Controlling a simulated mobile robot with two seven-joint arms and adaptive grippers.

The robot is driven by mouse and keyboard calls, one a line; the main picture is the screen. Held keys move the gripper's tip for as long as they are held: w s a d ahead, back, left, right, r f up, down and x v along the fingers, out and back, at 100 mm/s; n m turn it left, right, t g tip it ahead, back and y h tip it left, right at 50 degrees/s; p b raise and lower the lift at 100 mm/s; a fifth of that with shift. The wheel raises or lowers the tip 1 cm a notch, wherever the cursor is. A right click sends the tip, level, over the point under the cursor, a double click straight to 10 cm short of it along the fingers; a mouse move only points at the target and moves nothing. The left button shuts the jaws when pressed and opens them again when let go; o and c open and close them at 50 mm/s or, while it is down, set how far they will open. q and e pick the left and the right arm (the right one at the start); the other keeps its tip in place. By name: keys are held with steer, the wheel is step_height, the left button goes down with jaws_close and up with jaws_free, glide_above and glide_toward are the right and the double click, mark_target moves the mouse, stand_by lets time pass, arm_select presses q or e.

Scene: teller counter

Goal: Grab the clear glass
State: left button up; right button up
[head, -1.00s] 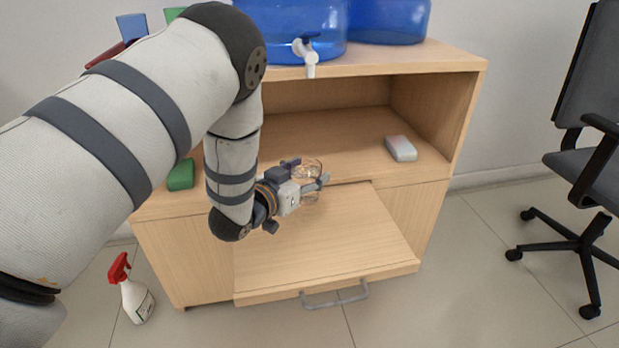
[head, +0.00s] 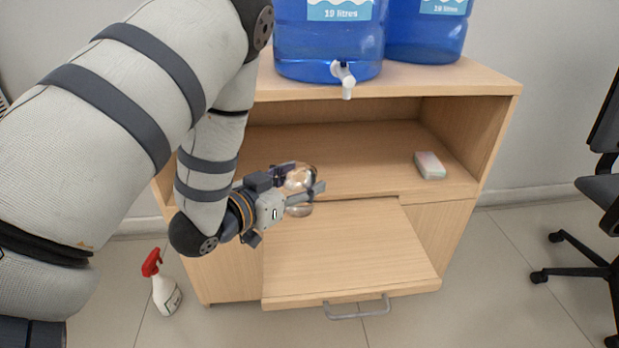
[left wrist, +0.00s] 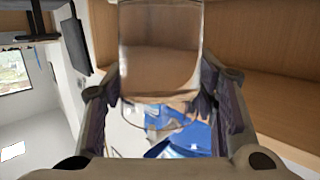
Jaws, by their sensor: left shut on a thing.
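The clear glass (head: 299,179) is between the fingers of my left gripper (head: 306,182), in front of the cabinet's open shelf. My left gripper is shut on it. In the left wrist view the glass (left wrist: 160,52) stands between the two fingers of the gripper (left wrist: 163,112), which touch its sides. The glass looks empty and see-through. In the head view the fingers cover part of it. My right gripper is not in view.
A wooden cabinet (head: 465,185) has a flap or drawer (head: 350,255) out at its front, with a grey handle (head: 357,309). Blue water bottles (head: 330,45) stand on top. A pale block (head: 430,166) lies on the shelf. A spray bottle (head: 166,294) and an office chair (head: 590,235) stand on the floor.

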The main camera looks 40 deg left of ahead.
arm_select(q)
steer(key=shift+s+r, duration=0.4)
steer(key=shift+s, duration=0.4)
stand_by(1.7)
